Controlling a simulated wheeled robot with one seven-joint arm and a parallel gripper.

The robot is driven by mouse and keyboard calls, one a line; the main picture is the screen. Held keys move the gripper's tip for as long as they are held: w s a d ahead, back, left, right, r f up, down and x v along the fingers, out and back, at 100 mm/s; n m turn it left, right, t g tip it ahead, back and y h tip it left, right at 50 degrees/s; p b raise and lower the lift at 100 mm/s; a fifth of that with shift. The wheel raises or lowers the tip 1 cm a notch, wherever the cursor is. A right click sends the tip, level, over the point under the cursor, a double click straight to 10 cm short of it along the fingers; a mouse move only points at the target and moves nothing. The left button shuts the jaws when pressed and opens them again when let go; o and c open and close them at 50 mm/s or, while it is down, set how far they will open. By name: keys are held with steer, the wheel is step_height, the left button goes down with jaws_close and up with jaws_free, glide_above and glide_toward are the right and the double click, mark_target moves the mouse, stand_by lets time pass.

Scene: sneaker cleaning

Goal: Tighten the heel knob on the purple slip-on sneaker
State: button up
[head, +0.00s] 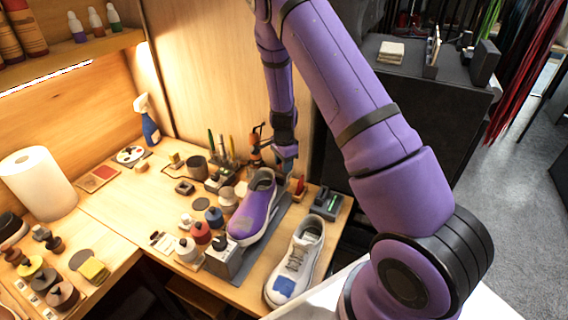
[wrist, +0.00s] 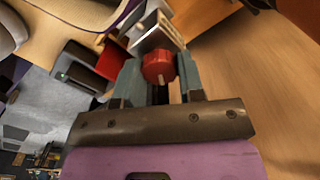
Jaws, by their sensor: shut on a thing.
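The purple slip-on sneaker (head: 254,208) sits on a grey stand on the wooden bench in the head view, its heel toward the back right. A red knob (wrist: 158,67) shows in the wrist view between the fingertips of my gripper (wrist: 160,75). The gripper is shut on this red knob. In the head view my gripper (head: 287,160) points down just behind the sneaker's heel, and the knob there is mostly hidden by it. A strip of purple near the top of the wrist view appears to be the sneaker's edge.
A white sneaker (head: 296,262) stands at the bench's front right. Several small bottles and jars, including a red one (head: 201,233), crowd the left of the purple sneaker. A paper towel roll (head: 38,184) and a blue spray bottle (head: 149,124) stand farther left.

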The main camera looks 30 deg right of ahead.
steer(key=o, duration=0.9)
steer(key=shift+o, duration=0.2)
step_height(320, 180, up, 11)
stand_by(0.3)
steer(key=s+a+r+n+t+y, duration=0.1)
steer(key=s+a+r+n, duration=0.2)
steer(key=r, duration=0.5)
steer(key=s+a+r+n+t, duration=0.1)
steer(key=s+r+n, duration=0.2)
steer(key=s+r, duration=0.35)
steer(key=s+a+r+n+y, duration=0.15)
steer(key=s+r, duration=0.25)
steer(key=r, duration=0.4)
steer(key=s+a+r+n+t+h, duration=0.1)
steer(key=s+r+n, duration=0.3)
steer(key=s, duration=0.6)
steer(key=s+a+r+n+t+h, duration=0.1)
steer(key=s+r+n, duration=0.3)
steer(key=s, duration=0.6)
steer(key=shift+s+a+r+n+t, duration=0.15)
steer(key=shift+a+r+n+t, duration=0.15)
steer(key=shift+a+n+t, duration=0.5)
